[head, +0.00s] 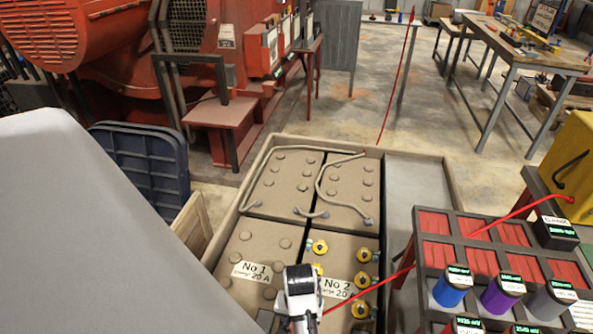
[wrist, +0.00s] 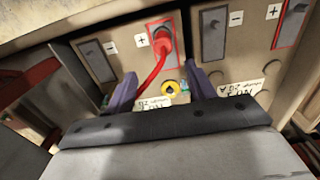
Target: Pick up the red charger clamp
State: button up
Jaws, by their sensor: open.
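In the wrist view, the red charger clamp (wrist: 163,42) sits at a red-bordered plate beside a "+" mark on a tan battery face. A red cable (wrist: 150,76) runs from it down and left, between my fingers. My gripper (wrist: 161,75) is open, its two purple fingers spread on either side of the cable. The fingertips lie short of the clamp, and nothing is held. In the head view, my gripper (head: 302,314) is above the battery labelled No 2 (head: 340,250). The clamp cannot be made out there. A red cable (head: 372,289) shows beside my gripper.
The batteries stand in a tan tray (head: 447,185). Yellow caps (head: 320,246) dot the No 2 battery. A charger rack (head: 440,222) with coloured cylinders stands at right. A blue crate (head: 150,165) is at left. Red machinery (head: 90,50) and a workbench (head: 520,50) stand behind.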

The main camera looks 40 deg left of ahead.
notch_tip(320, 180, down, 8)
jog(key=shift+r+b, duration=0.2)
jog(key=shift+b, duration=0.85)
jog(key=shift+s+a+f+p, duration=0.1)
jog(key=shift+s+f+p, duration=0.1)
jog(key=shift+f, duration=1.25)
jog(key=shift+s+a+f+p, duration=0.1)
jog(key=shift+f+p, duration=0.1)
jog(key=shift+f, duration=1.2)
jog(key=shift+c, duration=0.4)
grip_shut()
